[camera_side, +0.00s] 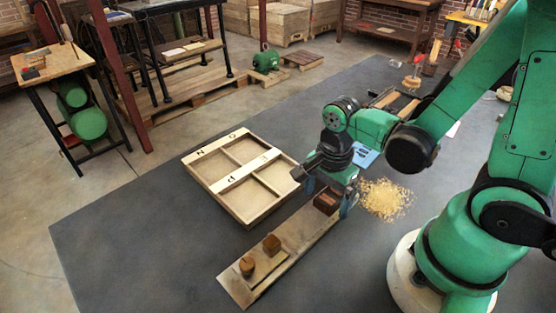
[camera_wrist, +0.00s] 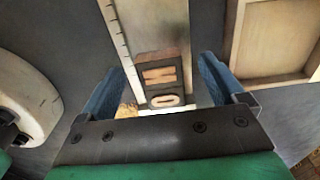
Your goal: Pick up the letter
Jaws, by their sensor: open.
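My gripper (camera_side: 328,193) is open, pointing down over the far end of a long wooden board (camera_side: 304,228). Brown letter blocks (camera_side: 326,201) sit there between its fingers. In the wrist view the blue fingers (camera_wrist: 162,88) stand apart on both sides of two letter blocks. One block (camera_wrist: 161,76) bears a pale letter like an H or M, and a darker one (camera_wrist: 166,100) bears an O. I see gaps between the fingers and the blocks. The lower ends of the blocks are partly hidden by the gripper body.
A wooden tray (camera_side: 235,204) with several compartments and letters on its bars lies left of the board. Wood shavings (camera_side: 388,199) and a blue sheet (camera_side: 364,157) lie nearby. The dark mat's front left is clear.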

